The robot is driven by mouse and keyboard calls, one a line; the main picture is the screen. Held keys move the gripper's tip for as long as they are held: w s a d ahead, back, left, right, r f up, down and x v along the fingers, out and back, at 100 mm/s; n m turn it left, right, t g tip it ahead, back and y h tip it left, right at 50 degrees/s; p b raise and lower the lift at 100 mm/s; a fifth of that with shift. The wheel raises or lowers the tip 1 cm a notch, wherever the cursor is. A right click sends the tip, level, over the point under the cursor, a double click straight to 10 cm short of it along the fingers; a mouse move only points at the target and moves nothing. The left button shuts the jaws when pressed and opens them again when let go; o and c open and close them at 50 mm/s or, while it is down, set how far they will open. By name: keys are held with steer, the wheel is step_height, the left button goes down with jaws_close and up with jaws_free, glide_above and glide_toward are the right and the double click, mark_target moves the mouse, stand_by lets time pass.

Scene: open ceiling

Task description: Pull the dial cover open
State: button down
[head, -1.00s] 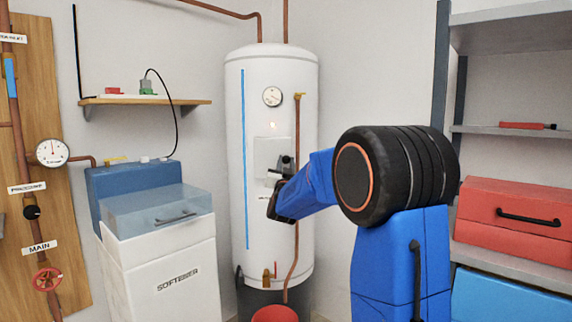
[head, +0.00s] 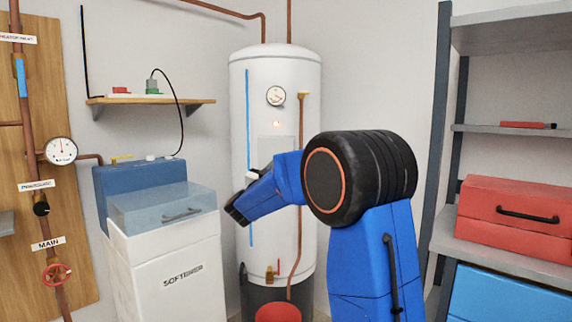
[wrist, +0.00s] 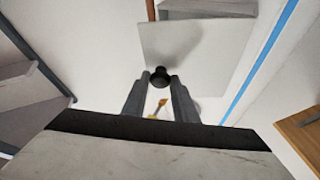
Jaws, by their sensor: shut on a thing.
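The white water heater (head: 240,110) stands at the middle back in the head view, with a pale square panel on its front, the dial cover (head: 277,147), partly hidden by my arm. In the wrist view the cover is a flat white plate (wrist: 205,50) with a black round knob (wrist: 161,76). My gripper (wrist: 160,82) is shut on this knob, one dark finger on each side. My fingers are hidden behind the arm in the head view. I cannot tell how far the cover stands from the heater.
A copper pipe (head: 300,130) runs down the heater right of the cover. The softener (head: 165,255) stands to the left. A shelf rack with a red toolbox (head: 510,225) stands at the right. A red bucket (head: 278,312) is on the floor below the heater.

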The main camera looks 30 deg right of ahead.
steer(key=shift+s+a+m+g+h, duration=0.1)
steer(key=shift+a+m+g+h, duration=0.55)
steer(key=shift+g, duration=0.55)
steer(key=shift+s+a+m+g+h, duration=0.15)
steer(key=shift+a+m+g+h, duration=0.2)
steer(key=shift+a+m+g, duration=0.65)
steer(key=shift+s+a+m+g+h, duration=0.1)
steer(key=shift+a+m+g+h, duration=0.45)
steer(key=shift+g, duration=0.85)
steer(key=c, duration=1.4)
jaws_free()
steer(key=v, duration=1.2)
